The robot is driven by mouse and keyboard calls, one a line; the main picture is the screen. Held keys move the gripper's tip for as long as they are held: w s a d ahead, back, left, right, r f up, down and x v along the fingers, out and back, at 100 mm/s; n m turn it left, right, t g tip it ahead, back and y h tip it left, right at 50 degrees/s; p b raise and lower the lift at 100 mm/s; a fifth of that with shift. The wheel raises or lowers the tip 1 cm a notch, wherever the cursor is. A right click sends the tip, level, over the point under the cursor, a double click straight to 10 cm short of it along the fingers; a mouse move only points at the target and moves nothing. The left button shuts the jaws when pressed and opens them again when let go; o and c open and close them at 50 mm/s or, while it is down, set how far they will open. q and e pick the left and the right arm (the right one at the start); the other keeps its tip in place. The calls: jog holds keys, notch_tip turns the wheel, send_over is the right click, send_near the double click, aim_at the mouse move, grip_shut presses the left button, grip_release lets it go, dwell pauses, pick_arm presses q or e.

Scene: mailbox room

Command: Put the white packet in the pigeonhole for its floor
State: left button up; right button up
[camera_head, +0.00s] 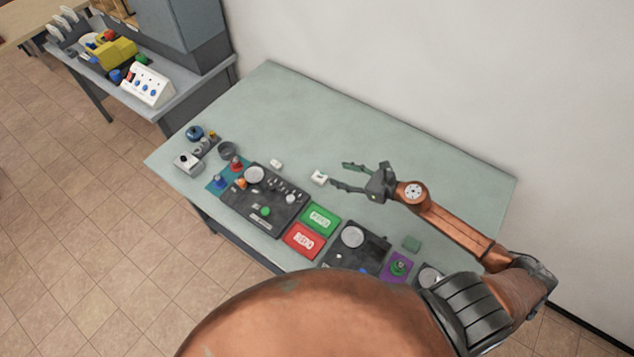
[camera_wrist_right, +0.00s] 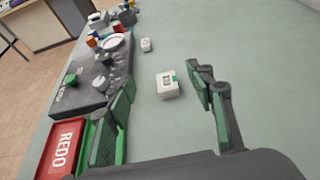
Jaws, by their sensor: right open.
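A small white packet (camera_head: 319,178) with a green mark lies on the grey-green table. In the right wrist view the packet (camera_wrist_right: 168,84) shows between and just beyond the finger lines. A second small white piece (camera_head: 276,164) lies farther left; it also shows in the wrist view (camera_wrist_right: 146,45). My right gripper (camera_head: 341,176) is open and empty, its fingertips pointing at the nearer packet, a little short of it. In the wrist view the fingers of this gripper (camera_wrist_right: 158,78) stand apart. I see no pigeonholes in either view. My left gripper is out of view.
A dark panel with knobs (camera_head: 262,204), a green plate (camera_head: 320,217), a red REDO plate (camera_head: 303,240) and another dark panel (camera_head: 350,250) line the table's front edge. A side desk (camera_head: 190,97) holds a yellow device (camera_head: 112,52). The table's back half (camera_head: 330,110) is clear.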

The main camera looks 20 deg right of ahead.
jog(key=b, duration=0.3)
send_near(321, 177)
jog(key=shift+w+a+r, duration=0.1)
jog(key=shift+w, duration=0.15)
jog(key=x, duration=0.7)
jog(key=shift+w+a+f, duration=0.15)
jog(key=shift+a+f, duration=0.05)
jog(key=shift+f, duration=0.2)
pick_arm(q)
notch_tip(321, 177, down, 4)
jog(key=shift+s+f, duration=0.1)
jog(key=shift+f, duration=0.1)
pick_arm(e)
jog(key=shift+c, duration=0.6)
grip_shut()
jog(key=shift+r, duration=0.15)
